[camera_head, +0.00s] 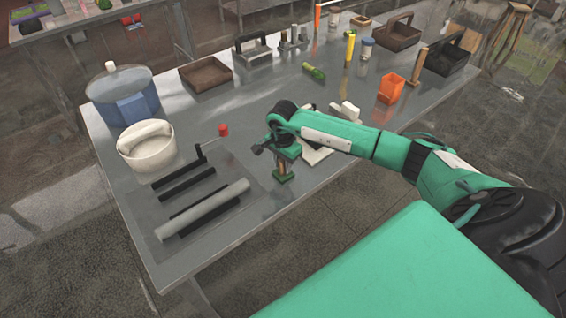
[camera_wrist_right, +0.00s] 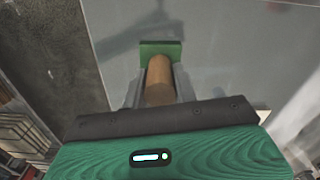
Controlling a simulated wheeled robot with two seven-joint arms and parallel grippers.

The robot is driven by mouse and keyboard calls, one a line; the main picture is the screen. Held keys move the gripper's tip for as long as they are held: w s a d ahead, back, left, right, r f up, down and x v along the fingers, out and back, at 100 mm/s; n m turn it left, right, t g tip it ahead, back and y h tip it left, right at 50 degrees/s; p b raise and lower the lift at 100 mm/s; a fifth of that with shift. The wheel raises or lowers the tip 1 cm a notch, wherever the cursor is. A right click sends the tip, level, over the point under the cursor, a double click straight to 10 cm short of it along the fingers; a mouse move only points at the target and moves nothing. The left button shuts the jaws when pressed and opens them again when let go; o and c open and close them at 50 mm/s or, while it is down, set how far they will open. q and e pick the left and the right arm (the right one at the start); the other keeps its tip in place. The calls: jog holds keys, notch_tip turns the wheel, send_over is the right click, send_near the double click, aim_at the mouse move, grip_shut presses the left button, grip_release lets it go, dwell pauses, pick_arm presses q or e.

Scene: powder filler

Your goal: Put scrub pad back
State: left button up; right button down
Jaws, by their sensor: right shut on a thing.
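The scrub pad (camera_head: 284,177) is a small green block with a wooden handle, near the front edge of the grey table. My right gripper (camera_head: 282,160) is shut on its handle from above. In the right wrist view the round wooden handle (camera_wrist_right: 160,82) sits between the fingers of my right gripper (camera_wrist_right: 155,92), with the green pad (camera_wrist_right: 161,47) showing beyond it. I cannot tell whether the pad touches the table. My left gripper is not in view.
A grey tray (camera_head: 150,218) with dark bars and a pale roller lies to the left. A white pot (camera_head: 147,150), a blue lidded pot (camera_head: 122,95) and a red cap (camera_head: 223,130) stand behind it. White pieces (camera_head: 345,111) and an orange box (camera_head: 391,88) are to the right.

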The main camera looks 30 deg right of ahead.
jog(key=shift+f, duration=0.2)
jog(key=c, duration=1.1)
grip_release()
jog(key=shift+r, duration=0.1)
jog(key=shift+r, duration=0.1)
jog(key=shift+r, duration=0.15)
notch_tip(320, 180, up, 11)
jog(key=b, duration=0.5)
jog(key=shift+r, duration=0.45)
